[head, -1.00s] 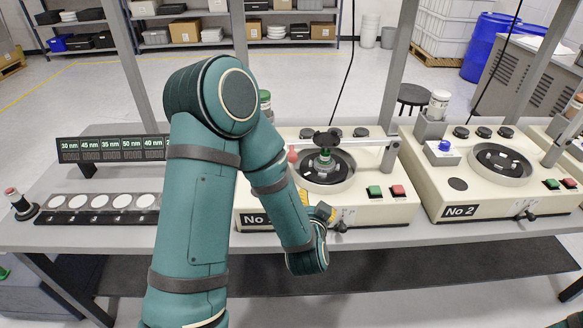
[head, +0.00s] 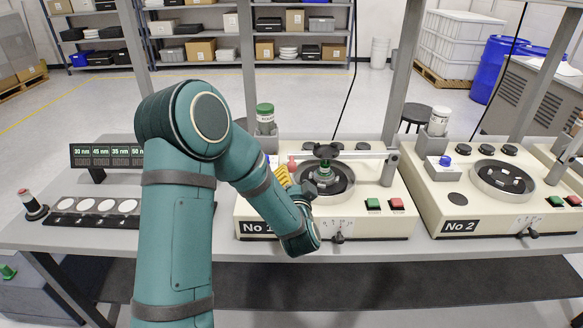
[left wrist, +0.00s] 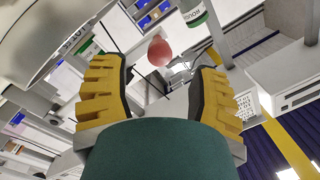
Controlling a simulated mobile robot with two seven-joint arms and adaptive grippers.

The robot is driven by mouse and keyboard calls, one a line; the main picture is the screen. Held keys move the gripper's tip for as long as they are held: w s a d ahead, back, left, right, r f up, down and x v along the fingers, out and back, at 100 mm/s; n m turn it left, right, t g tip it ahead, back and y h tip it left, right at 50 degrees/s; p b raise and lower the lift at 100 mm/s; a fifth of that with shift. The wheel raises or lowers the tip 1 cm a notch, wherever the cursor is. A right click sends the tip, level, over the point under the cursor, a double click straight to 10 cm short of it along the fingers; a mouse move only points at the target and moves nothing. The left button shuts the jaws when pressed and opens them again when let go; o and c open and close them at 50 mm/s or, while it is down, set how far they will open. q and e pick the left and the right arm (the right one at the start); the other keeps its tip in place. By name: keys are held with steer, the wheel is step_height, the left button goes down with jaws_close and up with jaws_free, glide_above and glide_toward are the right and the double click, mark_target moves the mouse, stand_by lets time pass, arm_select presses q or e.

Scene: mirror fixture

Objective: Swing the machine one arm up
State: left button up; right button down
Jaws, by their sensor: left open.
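A dark round piece with a green part (head: 326,165) sits beneath the bar over the dish. My left gripper (head: 282,174) is open, its yellow fingers just in front of the knob. In the left wrist view, the red knob (left wrist: 159,52) shows beyond and between the open fingers (left wrist: 160,78). My right gripper is out of view.
Machine No 2 (head: 440,195) stands to the right. A green-capped bottle (head: 265,118) stands behind machine one's left side. A row of white discs (head: 107,205) and a display (head: 105,155) are on the left. The bench front edge is clear.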

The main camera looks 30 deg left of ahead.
mark_target(292, 170)
arm_select(q)
steer(key=x, duration=0.5)
steer(key=shift+w+a, duration=0.25)
steer(key=shift+o, duration=0.2)
